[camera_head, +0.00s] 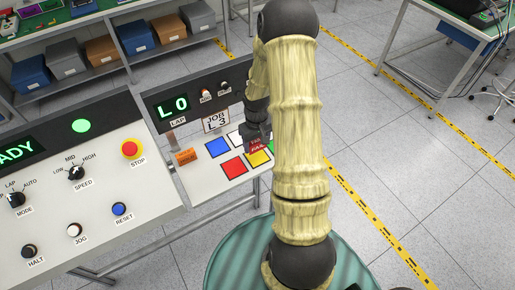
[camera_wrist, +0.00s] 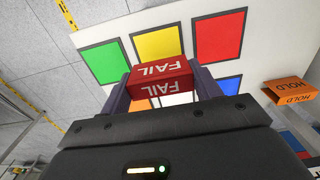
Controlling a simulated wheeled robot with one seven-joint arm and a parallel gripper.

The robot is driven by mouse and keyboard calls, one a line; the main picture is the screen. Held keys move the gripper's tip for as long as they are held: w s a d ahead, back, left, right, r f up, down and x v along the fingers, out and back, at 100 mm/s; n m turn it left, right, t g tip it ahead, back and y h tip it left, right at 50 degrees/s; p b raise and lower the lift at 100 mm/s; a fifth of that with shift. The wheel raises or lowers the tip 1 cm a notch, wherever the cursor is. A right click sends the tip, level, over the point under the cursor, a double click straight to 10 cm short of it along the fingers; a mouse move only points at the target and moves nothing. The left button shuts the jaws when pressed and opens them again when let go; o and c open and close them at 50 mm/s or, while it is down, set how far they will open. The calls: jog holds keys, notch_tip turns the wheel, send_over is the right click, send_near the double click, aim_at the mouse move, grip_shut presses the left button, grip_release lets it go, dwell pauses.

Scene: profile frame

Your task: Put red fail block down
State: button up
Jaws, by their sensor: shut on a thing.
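A red block marked FAIL (camera_wrist: 160,78) is held between the two fingers of my gripper (camera_wrist: 160,90) in the wrist view. In the head view the red fail block (camera_head: 256,144) shows at the end of my arm, over the panel near the yellow square (camera_head: 259,158). My gripper is shut on it. In the wrist view the yellow square (camera_wrist: 159,43) lies just beyond the block, with the green square (camera_wrist: 105,62) to its left and the red square (camera_wrist: 220,36) to its right. I cannot tell whether the block touches the panel.
An orange HOLD block (camera_head: 186,156) stands at the panel's left side; it also shows in the wrist view (camera_wrist: 291,92). A blue square (camera_head: 218,147) and a job card (camera_head: 216,122) are close by. A control console (camera_head: 90,220) stands at left.

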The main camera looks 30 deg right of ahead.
aim_at(257, 150)
jog(key=shift+f+p, duration=0.45)
jog(key=shift+f, duration=1.55)
jog(key=shift+f, duration=0.2)
jog(key=o, duration=1)
jog(key=shift+c, duration=0.2)
jog(key=shift+s+r, duration=0.1)
jog(key=shift+r, duration=0.05)
jog(key=shift+r, duration=0.7)
notch_tip(257, 150, up, 11)
jog(key=b, duration=0.3)
jog(key=shift+f, duration=0.1)
